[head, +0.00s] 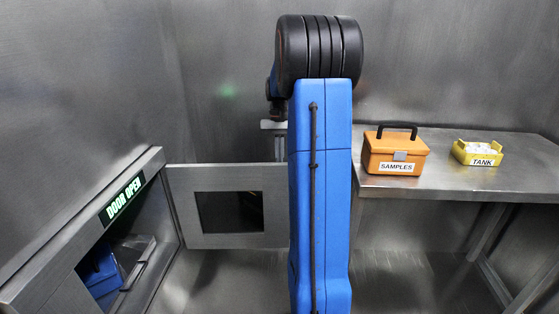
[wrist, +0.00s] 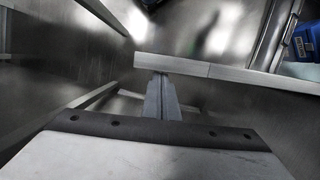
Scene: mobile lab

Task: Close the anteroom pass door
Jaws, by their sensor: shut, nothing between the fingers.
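The pass door (head: 181,205), a grey metal panel with a dark window (head: 230,212), stands open in the head view. It swings out from the right side of the pass frame (head: 160,161) in the left wall. A sign (head: 122,199) reads "DOOR OPEN". In the wrist view a long metal edge (wrist: 230,74), apparently the door's top, crosses just beyond my gripper (wrist: 163,80). My gripper is shut and empty, its fingertips close to that edge; I cannot tell if they touch. In the head view my blue arm hides the door's free end.
A steel table (head: 440,185) at the right holds an orange SAMPLES case (head: 396,153) and a yellow TANK bin (head: 478,152). A blue object (head: 101,275) lies inside the pass opening; it also shows in the wrist view (wrist: 304,42). Floor around the door looks clear.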

